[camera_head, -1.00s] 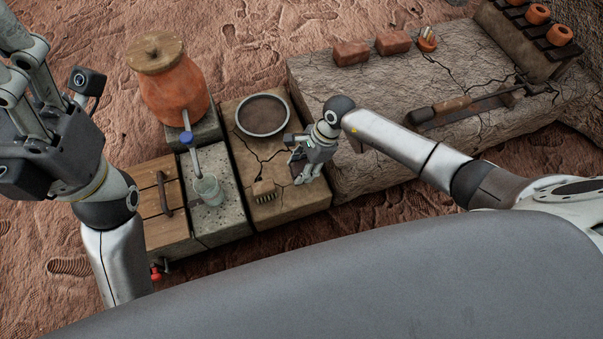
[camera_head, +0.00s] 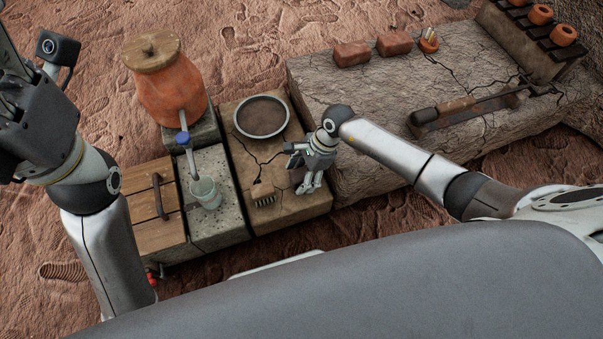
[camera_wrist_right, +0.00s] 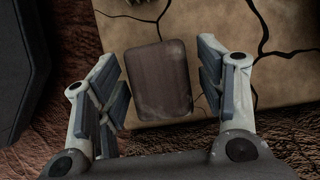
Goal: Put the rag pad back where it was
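The rag pad, a flat brown block with rounded corners (camera_wrist_right: 158,80), lies between the fingers of my right gripper (camera_wrist_right: 162,85) in the right wrist view. A narrow gap shows between the pad and the right finger, so the gripper looks open around it. The pad is over or on the front edge of the cracked tan slab (camera_wrist_right: 230,60); whether it rests there I cannot tell. In the head view my right gripper (camera_head: 310,178) is low at the slab's right front, mostly hiding the pad. My left gripper (camera_head: 25,115) is raised at the left edge, its fingers mostly out of frame.
A brush (camera_head: 263,198) lies on the slab left of my right gripper, with a round dark pan (camera_head: 262,117) behind. Left are a glass (camera_head: 205,193), a clay jar (camera_head: 168,90) and a wooden lid (camera_head: 150,205). A larger stone block (camera_head: 390,90) with bricks stands right.

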